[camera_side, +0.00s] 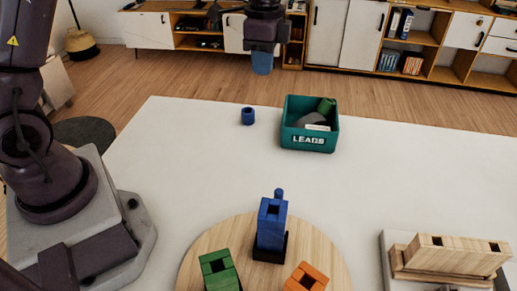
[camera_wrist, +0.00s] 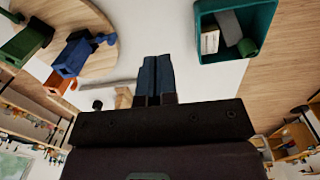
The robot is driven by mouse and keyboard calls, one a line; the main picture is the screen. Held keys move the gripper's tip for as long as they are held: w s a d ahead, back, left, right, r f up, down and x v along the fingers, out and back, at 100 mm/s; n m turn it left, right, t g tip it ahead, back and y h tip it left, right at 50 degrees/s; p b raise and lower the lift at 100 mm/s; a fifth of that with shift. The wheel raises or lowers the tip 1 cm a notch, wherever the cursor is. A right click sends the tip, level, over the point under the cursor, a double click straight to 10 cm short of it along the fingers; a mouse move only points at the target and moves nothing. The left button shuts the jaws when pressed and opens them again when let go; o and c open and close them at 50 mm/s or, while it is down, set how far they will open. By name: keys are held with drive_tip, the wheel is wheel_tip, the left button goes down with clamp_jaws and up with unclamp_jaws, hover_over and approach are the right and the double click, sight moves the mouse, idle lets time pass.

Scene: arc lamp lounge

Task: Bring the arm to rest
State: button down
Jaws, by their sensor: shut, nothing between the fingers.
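My gripper (camera_side: 262,68) hangs high above the far side of the white table, with its blue fingertips pointing down. In the wrist view its two blue fingers (camera_wrist: 153,78) lie side by side, shut and empty. It is clear of every object. My arm's base stands at the left of the side view, and the upper links are cut off by the frame.
A teal bin marked LEADS (camera_side: 309,143) holds a green piece and grey and white items. A small blue cylinder (camera_side: 248,116) stands beside it. Blue, green and orange blocks stand on a round wooden board (camera_side: 196,262). Wooden blocks (camera_side: 452,254) sit at right.

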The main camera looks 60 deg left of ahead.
drive_tip(key=s+r+n+t, duration=0.3)
drive_tip(key=s+r+n, duration=0.1)
drive_tip(key=s, duration=0.7)
drive_tip(key=s+r+n+t, duration=0.3)
drive_tip(key=s+r+n, duration=0.2)
drive_tip(key=s, duration=0.5)
drive_tip(key=shift+s+d+r, duration=0.15)
drive_tip(key=shift+s+r, duration=0.05)
drive_tip(key=shift+s, duration=0.15)
